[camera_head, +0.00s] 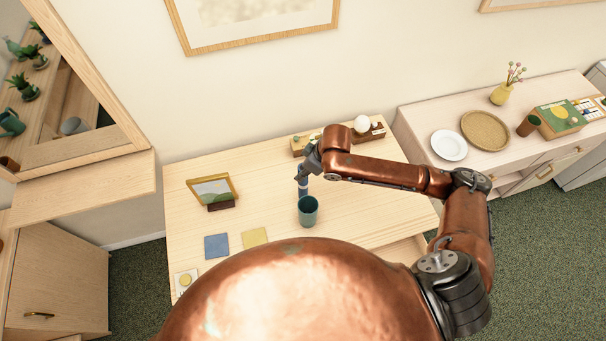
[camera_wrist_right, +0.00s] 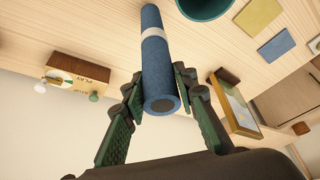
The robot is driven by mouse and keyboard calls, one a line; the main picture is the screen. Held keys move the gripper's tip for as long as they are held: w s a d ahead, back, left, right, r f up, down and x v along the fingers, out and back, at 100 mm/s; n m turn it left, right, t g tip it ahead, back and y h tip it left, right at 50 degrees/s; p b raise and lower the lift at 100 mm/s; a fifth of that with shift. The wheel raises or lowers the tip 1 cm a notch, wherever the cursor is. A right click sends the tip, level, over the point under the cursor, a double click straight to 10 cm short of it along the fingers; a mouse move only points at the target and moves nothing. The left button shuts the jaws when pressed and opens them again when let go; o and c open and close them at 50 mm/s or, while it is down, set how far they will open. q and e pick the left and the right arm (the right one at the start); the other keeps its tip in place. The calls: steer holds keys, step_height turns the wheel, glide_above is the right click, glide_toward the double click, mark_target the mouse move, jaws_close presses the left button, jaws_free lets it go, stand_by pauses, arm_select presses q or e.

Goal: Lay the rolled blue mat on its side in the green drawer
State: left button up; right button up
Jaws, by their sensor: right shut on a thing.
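The rolled blue mat (camera_wrist_right: 158,72) has a pale band around it and shows its dark round end in the right wrist view. My right gripper (camera_wrist_right: 158,85) is shut on it, one finger on each side. In the head view the right gripper (camera_head: 304,172) is over the wooden desk, and the mat (camera_head: 303,188) points down below it, roughly upright. Part of the mat is hidden by the gripper. I cannot tell whether its lower end touches the desk. No green drawer can be made out. My left gripper is not in view.
A teal cup (camera_head: 308,211) stands close beside the mat. A picture frame (camera_head: 212,188), a blue square (camera_head: 216,246) and a yellow square (camera_head: 254,237) are left of it. Wooden blocks (camera_head: 368,132) sit at the back. A sideboard (camera_head: 420,118) stands right.

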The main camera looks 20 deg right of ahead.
steer(key=shift+f, duration=1)
steer(key=shift+f, duration=0.15)
steer(key=o, duration=1.2)
steer(key=v, duration=1.2)
